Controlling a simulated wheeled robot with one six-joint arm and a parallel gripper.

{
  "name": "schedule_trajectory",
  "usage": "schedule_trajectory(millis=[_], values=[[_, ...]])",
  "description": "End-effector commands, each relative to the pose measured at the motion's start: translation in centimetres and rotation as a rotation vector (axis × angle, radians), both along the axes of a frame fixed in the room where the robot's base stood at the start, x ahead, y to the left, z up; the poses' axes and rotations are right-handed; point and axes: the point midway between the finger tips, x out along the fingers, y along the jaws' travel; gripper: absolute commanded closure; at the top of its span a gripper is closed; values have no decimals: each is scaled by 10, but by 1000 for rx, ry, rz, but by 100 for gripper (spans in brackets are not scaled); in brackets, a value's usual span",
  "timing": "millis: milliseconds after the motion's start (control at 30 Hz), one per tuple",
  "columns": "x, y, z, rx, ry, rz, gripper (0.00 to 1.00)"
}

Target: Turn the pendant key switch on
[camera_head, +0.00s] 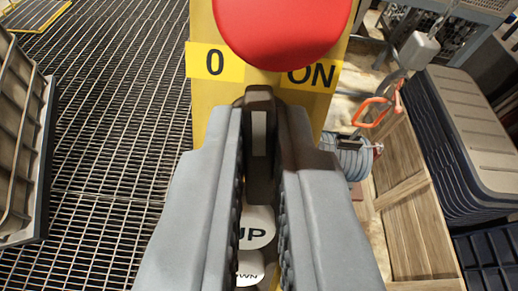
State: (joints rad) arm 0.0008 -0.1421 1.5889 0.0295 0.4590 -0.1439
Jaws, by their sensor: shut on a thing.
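The yellow pendant (202,108) stands upright in the middle of the view. A large red button (283,28) is at its top. Below it are yellow labels, "0" (215,62) on the left and "ON" (312,76) on the right. The dark key switch (259,130) sits below and between the labels, its handle pointing straight up and down in the picture. My gripper (260,150) is shut on the key switch, one grey finger on each side. A white "UP" button (257,228) and a "DOWN" button (250,268) show partly between the fingers.
Metal grating (110,120) covers the floor at left, with a ribbed container (20,140) at the left edge. Stacked dark lids (465,130), a wooden crate (405,210), a cable coil (350,157) and an orange-handled tool (374,112) are at right.

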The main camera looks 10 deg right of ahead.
Motion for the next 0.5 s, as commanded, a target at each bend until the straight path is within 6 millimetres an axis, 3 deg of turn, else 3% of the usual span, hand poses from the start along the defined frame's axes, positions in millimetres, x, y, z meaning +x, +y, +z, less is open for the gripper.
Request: schedule_trajectory(millis=[500], values=[[0,-1,0,407,1,-192,100]])
